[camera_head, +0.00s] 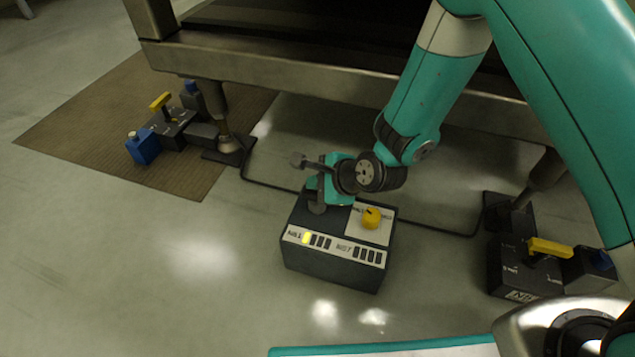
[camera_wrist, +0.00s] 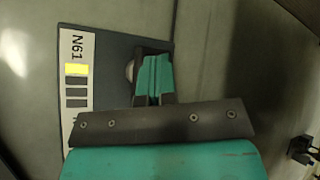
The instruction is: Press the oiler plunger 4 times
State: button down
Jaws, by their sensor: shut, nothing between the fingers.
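The oiler box (camera_head: 330,265) is a dark box on the floor with a white label strip on its front. The strip shows two groups of bars; one bar beside N61 (camera_head: 306,238) is lit yellow and the others are dark. The lit bar also shows in the wrist view (camera_wrist: 76,69). My gripper (camera_head: 317,207) is shut and empty, pointing down at the left part of the box top. In the wrist view my gripper (camera_wrist: 153,70) covers most of a rounded metal part (camera_wrist: 130,71), perhaps the plunger. I cannot tell whether they touch.
A yellow knob (camera_head: 371,218) on a white plate is at the box's right. A dark unit with a yellow lever (camera_head: 550,248) stands at right; another with a blue block (camera_head: 142,147) stands on the brown mat (camera_head: 75,130). A machine frame (camera_head: 300,72) overhangs behind. Front-left floor is clear.

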jog(key=shift+r+p, duration=1.45)
jog(key=shift+p, duration=0.1)
notch_tip(320, 180, up, 5)
jog(key=p, duration=0.5)
dwell(1.7)
notch_tip(320, 180, up, 3)
jog(key=shift+r+p, duration=0.15)
jog(key=shift+p, duration=0.75)
